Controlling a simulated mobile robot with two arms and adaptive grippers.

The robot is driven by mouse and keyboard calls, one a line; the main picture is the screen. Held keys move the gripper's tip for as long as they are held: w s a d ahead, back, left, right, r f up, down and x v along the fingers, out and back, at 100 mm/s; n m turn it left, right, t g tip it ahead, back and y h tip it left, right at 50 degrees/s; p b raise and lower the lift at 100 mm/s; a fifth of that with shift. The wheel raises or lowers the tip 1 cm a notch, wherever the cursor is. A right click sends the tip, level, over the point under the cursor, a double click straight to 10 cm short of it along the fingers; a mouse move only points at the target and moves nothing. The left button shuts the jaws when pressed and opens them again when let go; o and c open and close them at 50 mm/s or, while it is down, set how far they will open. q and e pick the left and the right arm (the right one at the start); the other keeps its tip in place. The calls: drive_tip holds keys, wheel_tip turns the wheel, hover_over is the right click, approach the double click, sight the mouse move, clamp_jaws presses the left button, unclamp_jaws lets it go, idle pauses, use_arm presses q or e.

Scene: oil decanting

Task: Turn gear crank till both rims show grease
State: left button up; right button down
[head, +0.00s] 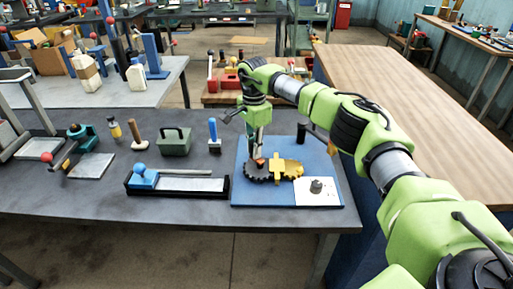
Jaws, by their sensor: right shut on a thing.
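A blue base board (240,197) lies at the right end of the dark workbench. On it a dark toothed gear (258,179) sits beside a yellow gear (287,168), and their rims appear to meet. My right gripper (257,153) points down over the dark gear, shut on what looks like the crank handle (259,164), an orange-brown piece mostly hidden by the fingers. A white plate (322,198) with a grey round piece (316,186) lies at the board's front right corner. Whether grease is on the rims is too small to tell. My left gripper is out of view.
A dark upright cylinder (302,132) stands at the board's back right. To the left are a blue-handled tool (214,135), a green box (174,142) and a long tray with a blue block (145,176). A bare wooden table (420,110) lies right of my arm.

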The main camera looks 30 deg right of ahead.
drive_tip(key=n, duration=0.2)
drive_tip(key=a+n, duration=0.1)
drive_tip(key=shift+s+r+n, duration=0.1)
drive_tip(key=shift+n, duration=0.3)
drive_tip(key=n, duration=0.4)
drive_tip(key=shift+s+a+n, duration=0.4)
drive_tip(key=c, duration=1.9)
unclamp_jaws()
